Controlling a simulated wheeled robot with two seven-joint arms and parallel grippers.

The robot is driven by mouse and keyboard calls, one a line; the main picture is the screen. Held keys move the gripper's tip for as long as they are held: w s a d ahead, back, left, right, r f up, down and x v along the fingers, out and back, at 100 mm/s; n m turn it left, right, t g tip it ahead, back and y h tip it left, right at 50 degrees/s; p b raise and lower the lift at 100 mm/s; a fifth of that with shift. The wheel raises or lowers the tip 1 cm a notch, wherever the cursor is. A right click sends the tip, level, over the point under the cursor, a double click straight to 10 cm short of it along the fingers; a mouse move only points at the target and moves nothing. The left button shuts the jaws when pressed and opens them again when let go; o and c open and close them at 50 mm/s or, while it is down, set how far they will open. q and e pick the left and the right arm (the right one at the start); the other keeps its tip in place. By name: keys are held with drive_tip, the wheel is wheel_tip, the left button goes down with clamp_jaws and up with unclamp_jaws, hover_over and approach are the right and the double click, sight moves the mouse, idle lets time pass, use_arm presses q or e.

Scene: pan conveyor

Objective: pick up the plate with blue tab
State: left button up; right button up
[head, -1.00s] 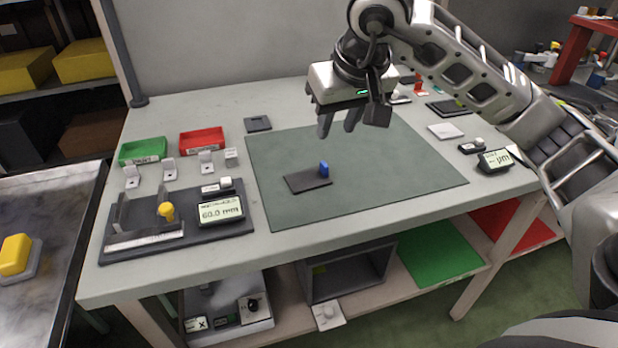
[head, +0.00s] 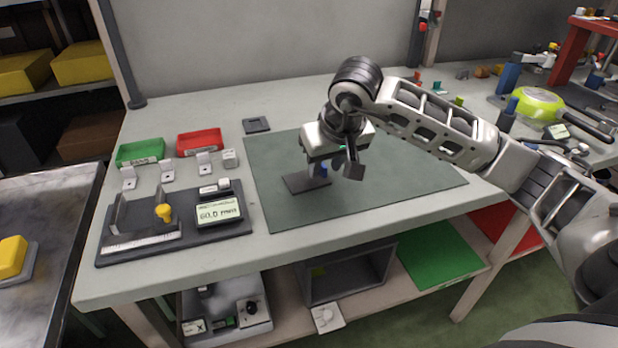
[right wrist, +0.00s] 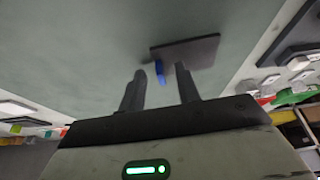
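The dark plate (head: 300,183) lies flat on the green mat (head: 270,207). Its upright blue tab (head: 323,171) is partly hidden in the head view by my right gripper (head: 322,168). In the right wrist view the plate (right wrist: 190,52) lies beyond the fingertips, and the blue tab (right wrist: 160,72) stands at its near edge. My right gripper's fingers (right wrist: 160,72) are apart, with the tab seen in the gap between them. I cannot tell whether a finger touches the tab. My left gripper is not in view.
At the left of the bench stand a gauge fixture with a yellow knob (head: 163,212), a green bin (head: 141,152) and a red bin (head: 200,143). A lime-green round object (head: 538,102) is at the back right. The mat around the plate is mostly clear.

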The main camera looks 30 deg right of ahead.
clamp_jaws()
